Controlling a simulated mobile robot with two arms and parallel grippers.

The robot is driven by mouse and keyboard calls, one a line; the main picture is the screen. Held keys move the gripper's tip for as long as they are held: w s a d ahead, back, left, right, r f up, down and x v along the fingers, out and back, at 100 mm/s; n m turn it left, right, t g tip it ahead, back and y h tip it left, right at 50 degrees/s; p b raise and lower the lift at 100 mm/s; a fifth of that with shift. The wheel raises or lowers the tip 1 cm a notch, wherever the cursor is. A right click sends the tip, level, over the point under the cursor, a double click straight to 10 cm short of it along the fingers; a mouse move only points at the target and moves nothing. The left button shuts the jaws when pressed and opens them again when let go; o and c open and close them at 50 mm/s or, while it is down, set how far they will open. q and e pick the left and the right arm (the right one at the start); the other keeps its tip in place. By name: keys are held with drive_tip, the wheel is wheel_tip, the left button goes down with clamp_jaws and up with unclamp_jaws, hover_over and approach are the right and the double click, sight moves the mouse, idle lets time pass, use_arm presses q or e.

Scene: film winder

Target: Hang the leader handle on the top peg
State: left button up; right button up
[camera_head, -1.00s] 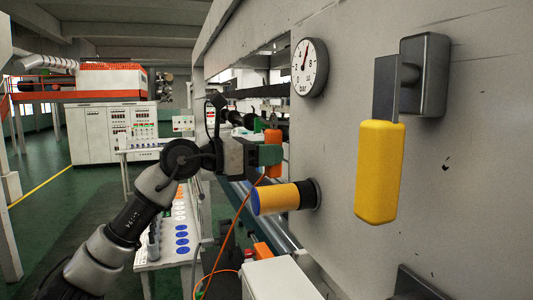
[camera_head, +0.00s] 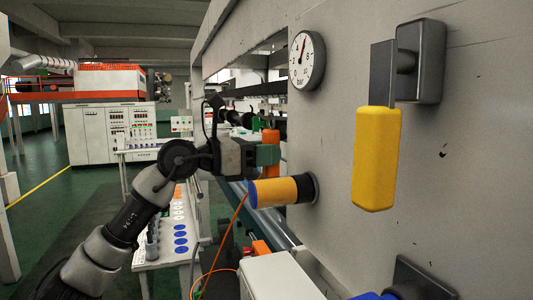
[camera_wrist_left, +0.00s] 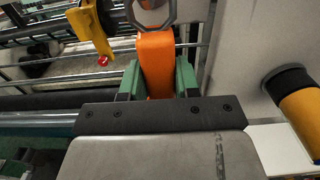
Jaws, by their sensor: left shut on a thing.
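My left gripper (camera_head: 268,155), with green fingers, is shut on the orange leader handle (camera_head: 271,138) beside the grey machine wall. In the left wrist view the orange handle (camera_wrist_left: 157,65) stands between the green fingers, with a grey angular ring (camera_wrist_left: 171,14) at its far end, partly cut off by the frame. A thin orange cord (camera_head: 229,232) hangs below the gripper in the head view. I cannot pick out the top peg for certain; the gripper and machine parts hide some of the area behind. My right gripper is not in view.
A yellow roller with a blue end (camera_head: 282,191) juts from the wall just below the gripper. A yellow-gripped lever (camera_head: 377,158) and a pressure gauge (camera_head: 307,61) are on the wall. A white box (camera_head: 284,277) stands below. A yellow part (camera_wrist_left: 91,29) shows in the wrist view.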

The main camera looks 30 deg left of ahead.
use_arm(q)
drive_tip(key=o, duration=0.6)
drive_tip(key=shift+w+d+f, duration=0.1)
drive_tip(key=shift+d+f, duration=0.05)
drive_tip(key=shift+f, duration=0.25)
drive_tip(key=o, duration=0.4)
drive_tip(key=shift+r, duration=0.15)
drive_tip(key=b+v, duration=0.6)
drive_tip(key=v, duration=0.5)
